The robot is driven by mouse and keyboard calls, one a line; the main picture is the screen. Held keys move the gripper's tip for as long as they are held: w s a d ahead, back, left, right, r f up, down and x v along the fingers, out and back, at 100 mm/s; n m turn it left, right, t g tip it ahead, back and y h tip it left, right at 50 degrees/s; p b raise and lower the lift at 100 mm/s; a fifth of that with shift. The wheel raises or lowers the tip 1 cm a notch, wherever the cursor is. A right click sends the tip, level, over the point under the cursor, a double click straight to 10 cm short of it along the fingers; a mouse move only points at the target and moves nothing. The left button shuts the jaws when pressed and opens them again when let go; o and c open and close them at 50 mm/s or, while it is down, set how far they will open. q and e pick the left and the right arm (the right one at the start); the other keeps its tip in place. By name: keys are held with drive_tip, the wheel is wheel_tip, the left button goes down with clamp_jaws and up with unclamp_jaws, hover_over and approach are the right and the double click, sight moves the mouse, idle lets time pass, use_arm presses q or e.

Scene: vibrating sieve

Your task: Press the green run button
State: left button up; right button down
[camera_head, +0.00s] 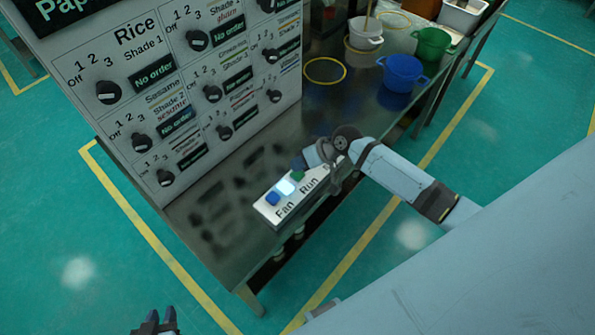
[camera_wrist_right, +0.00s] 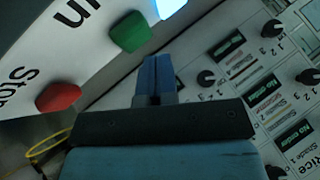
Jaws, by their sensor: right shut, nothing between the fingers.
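The control box (camera_head: 268,211) has a white sloped face and stands on the metal table's front edge. Its green run button (camera_head: 298,176) is partly covered by my right gripper in the head view; in the right wrist view the green button (camera_wrist_right: 130,31) shows whole, just left of the fingertips. My right gripper (camera_head: 300,163) is shut and empty beside the green button; its fingers (camera_wrist_right: 157,78) show together in the wrist view. I cannot tell whether they touch the button. The red stop button (camera_wrist_right: 58,97) is further left. My left gripper (camera_head: 160,318) is open and empty at the bottom edge.
A blue fan button (camera_head: 272,198) and a lit pale-blue one (camera_head: 286,187) sit beside the green button. A tall dial panel (camera_head: 165,90) stands behind. Blue (camera_head: 402,75), green (camera_head: 432,45) and white (camera_head: 364,32) buckets are at the back right.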

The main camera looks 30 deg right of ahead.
sight(299, 173)
wheel_tip(299, 173, up, 5)
drive_tip(key=p, duration=0.5)
drive_tip(key=shift+r, duration=0.1)
idle(0.5)
drive_tip(key=shift+s+f, duration=0.15)
drive_tip(key=shift+f, duration=0.05)
drive_tip(key=s+a+f+t+h, duration=0.1)
drive_tip(key=s+a+t+h, duration=0.1)
drive_tip(key=s, duration=0.7)
drive_tip(key=s+a+f+n+t+h, duration=0.1)
drive_tip(key=s+a+t+h, duration=0.1)
drive_tip(key=s, duration=0.8)
drive_tip(key=shift+s+a+f+t, duration=0.25)
drive_tip(key=shift+a+f+t, duration=0.15)
drive_tip(key=shift+a+t, duration=0.55)
